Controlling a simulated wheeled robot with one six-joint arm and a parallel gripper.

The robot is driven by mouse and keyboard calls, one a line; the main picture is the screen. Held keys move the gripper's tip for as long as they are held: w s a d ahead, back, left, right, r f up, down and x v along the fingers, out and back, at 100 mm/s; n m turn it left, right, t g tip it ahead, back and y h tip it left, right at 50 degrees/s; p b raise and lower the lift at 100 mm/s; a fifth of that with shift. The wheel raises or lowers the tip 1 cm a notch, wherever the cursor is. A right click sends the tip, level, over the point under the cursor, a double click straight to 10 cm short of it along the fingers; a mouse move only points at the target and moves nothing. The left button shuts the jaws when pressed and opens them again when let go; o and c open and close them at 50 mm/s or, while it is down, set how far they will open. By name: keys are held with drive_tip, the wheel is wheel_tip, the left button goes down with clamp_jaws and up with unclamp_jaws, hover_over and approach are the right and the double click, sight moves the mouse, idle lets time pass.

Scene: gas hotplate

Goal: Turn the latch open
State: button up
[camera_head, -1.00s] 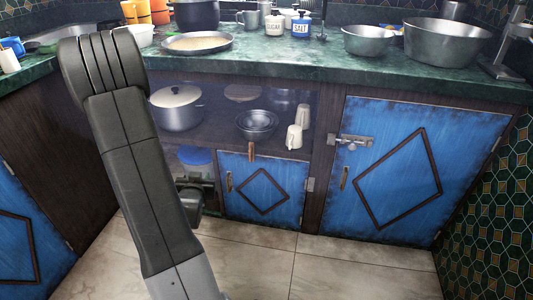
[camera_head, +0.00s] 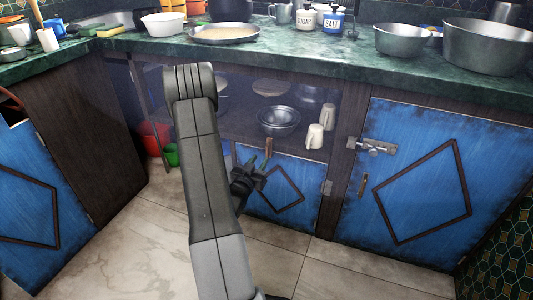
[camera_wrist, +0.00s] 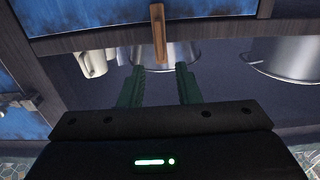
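A small wooden turn latch (camera_head: 268,151) stands upright at the top edge of the small blue cabinet door (camera_head: 252,209), overlapping the frame above. In the wrist view, which looks upside down, the wooden latch (camera_wrist: 158,34) hangs down from the frame, ahead of the gap between my fingers. My gripper (camera_head: 258,174) is just left of and below the latch in the head view. In the wrist view, my gripper (camera_wrist: 160,84) has its two green fingers apart with nothing between them. The latch appears clear of both fingers.
The larger blue door (camera_head: 419,180) at right has a metal bolt (camera_head: 373,146). The open shelf above the small door holds a metal bowl (camera_head: 278,121) and white mugs (camera_head: 315,136). The green counter (camera_head: 300,58) overhangs the cabinets. The tiled floor (camera_head: 330,270) is clear.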

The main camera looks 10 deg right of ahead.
sight(267, 149)
drive_tip(key=b+x, duration=0.1)
drive_tip(key=x, duration=0.6)
drive_tip(key=shift+w+d, duration=0.1)
clamp_jaws()
